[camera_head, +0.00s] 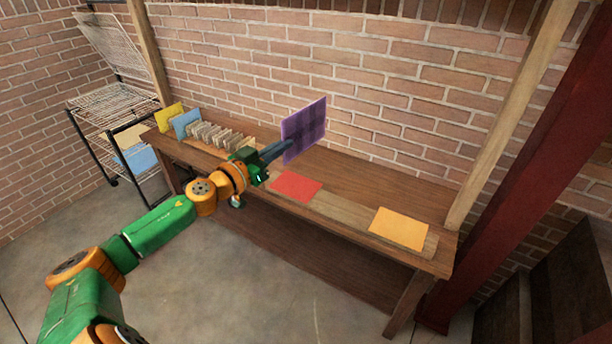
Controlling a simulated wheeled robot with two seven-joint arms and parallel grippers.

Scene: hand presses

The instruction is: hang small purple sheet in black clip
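A small purple sheet (304,130) with a darker grid pattern stands upright above the wooden table. My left gripper (284,148) reaches in from the left, and its fingers meet the lower left edge of the sheet. The gripper looks shut on the sheet, which is held up clear of the table top. I cannot make out a black clip in this view. My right gripper is not in view.
The wooden table (350,185) runs along a brick wall. A red sheet (296,186) and an orange sheet (399,228) lie flat on it. A slotted rack (220,135) and upright yellow (170,117) and blue (186,123) sheets stand at its left. A wire rack (115,105) stands far left.

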